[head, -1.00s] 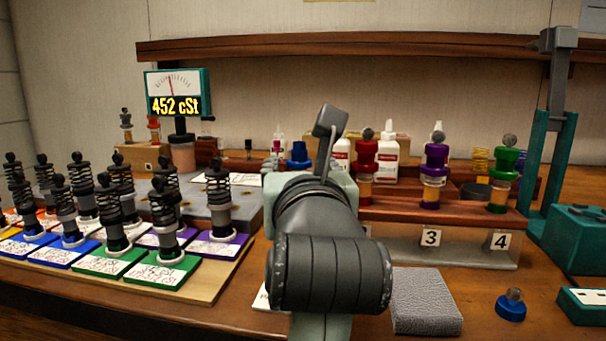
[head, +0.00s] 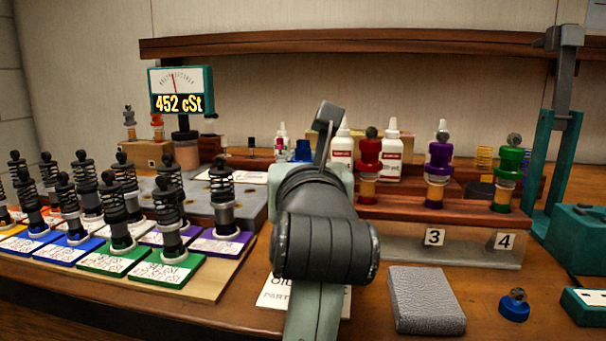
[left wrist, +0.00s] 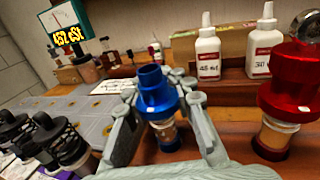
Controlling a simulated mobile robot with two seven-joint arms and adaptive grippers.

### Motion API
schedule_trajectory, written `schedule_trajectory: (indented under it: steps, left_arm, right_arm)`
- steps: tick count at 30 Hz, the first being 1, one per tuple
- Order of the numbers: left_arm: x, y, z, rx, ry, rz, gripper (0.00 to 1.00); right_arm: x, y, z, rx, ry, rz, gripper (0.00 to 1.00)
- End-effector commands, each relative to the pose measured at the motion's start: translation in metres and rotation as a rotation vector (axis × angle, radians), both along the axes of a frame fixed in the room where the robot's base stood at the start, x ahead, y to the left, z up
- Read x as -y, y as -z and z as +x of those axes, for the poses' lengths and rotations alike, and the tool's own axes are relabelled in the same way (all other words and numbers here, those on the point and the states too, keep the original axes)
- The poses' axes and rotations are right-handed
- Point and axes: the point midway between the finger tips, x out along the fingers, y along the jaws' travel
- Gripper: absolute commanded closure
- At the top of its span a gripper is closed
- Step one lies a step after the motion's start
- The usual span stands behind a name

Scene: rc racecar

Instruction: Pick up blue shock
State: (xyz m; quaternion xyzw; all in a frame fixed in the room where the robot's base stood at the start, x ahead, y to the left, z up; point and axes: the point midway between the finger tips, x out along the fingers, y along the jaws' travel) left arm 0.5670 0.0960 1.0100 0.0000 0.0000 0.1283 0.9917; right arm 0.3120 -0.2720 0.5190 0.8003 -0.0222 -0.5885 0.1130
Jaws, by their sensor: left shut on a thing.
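The blue shock (left wrist: 160,100) stands upright in the left wrist view, with an open blue collar on top and a clear body with amber liquid below. My left gripper (left wrist: 160,108) is shut on it, with a grey-green finger on each side. In the head view only the shock's blue top (head: 303,150) shows, behind my left arm, which hides the gripper. A blue cap with a grey ball end (head: 513,305) lies apart on the table at the front right. My right gripper is not in view.
A red shock (head: 368,165), a purple shock (head: 438,172) and a green shock (head: 508,170) stand in the wooden rack (head: 440,243) to the right. White bottles (head: 391,160) stand behind. Black spring shocks on coloured cards (head: 162,270) fill the left. A grey pad (head: 426,300) lies in front.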

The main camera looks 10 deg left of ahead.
Motion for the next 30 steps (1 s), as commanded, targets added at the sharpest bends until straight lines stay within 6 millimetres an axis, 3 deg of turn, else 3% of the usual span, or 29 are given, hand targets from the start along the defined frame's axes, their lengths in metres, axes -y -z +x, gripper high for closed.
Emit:
schedule_trajectory:
  steps: [11, 15, 24, 30]
  left_arm:
    - [0.000, -0.002, 0.000, 0.001, 0.000, -0.001, 1.00]
    - [0.000, -0.020, 0.000, 0.004, 0.001, -0.004, 1.00]
    - [0.000, -0.081, 0.000, 0.005, 0.000, 0.001, 1.00]
    - [0.000, -0.099, 0.000, 0.001, 0.000, 0.000, 1.00]
  right_arm:
    - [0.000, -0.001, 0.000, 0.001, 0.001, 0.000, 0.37]
    - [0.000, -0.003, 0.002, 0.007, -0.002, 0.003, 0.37]
    - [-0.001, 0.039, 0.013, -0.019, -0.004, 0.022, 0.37]
    - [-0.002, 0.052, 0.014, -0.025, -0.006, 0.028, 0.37]
